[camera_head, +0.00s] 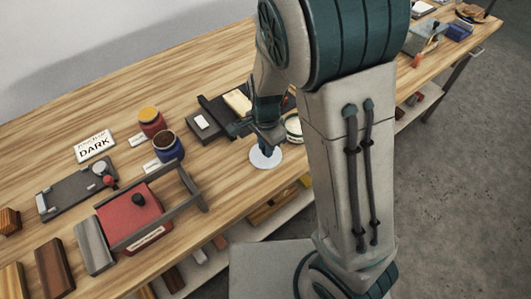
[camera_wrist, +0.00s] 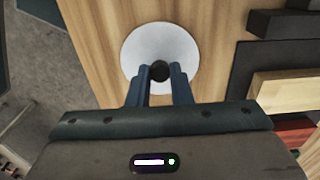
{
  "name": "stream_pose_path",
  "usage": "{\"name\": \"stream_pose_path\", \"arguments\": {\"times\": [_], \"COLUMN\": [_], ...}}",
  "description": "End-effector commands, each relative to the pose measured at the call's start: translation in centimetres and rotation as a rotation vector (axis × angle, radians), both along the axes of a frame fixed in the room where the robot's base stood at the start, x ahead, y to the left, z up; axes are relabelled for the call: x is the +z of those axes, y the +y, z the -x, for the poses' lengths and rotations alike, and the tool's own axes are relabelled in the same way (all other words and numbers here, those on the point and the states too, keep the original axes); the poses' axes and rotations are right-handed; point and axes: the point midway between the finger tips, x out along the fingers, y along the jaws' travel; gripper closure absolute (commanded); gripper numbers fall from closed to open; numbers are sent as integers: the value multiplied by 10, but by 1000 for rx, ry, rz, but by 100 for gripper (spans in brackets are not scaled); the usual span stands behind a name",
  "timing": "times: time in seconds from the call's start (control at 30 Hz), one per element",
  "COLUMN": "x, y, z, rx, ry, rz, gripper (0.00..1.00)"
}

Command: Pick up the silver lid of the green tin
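The silver lid (camera_head: 266,158) is a pale round disc close over the wooden bench top, near its front edge. In the wrist view the lid (camera_wrist: 132,52) has a dark round knob at its middle. My gripper (camera_wrist: 161,70) reaches down over it, with its two blue fingers on either side of the knob, seemingly touching it. In the head view my gripper (camera_head: 264,148) is partly hidden by my wrist. A round tin with a pale inside (camera_head: 293,124) stands just right of it, mostly hidden by my arm; its green colour is hard to confirm.
A dark tray with a cream block (camera_head: 238,101) is behind the lid. To the left are a blue tin (camera_head: 168,147), a red and yellow tin (camera_head: 151,122), a "DARK" card (camera_head: 94,147) and a red box with a grey frame (camera_head: 130,215). Bare wood lies around the lid.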

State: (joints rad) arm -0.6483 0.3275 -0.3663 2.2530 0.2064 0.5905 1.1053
Motion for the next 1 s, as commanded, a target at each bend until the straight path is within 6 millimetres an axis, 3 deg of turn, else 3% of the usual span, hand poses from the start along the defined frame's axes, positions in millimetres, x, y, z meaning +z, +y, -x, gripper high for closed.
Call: {"name": "stream_pose_path", "arguments": {"times": [0.47, 0.77, 1.0], "x": [4, 46, 74], "y": [0, 1, -38], "z": [0, -1, -46], "rx": [1, 1, -6], "ry": [-1, -4, -3], "rz": [-1, -4, -1], "gripper": [100, 100, 100]}}
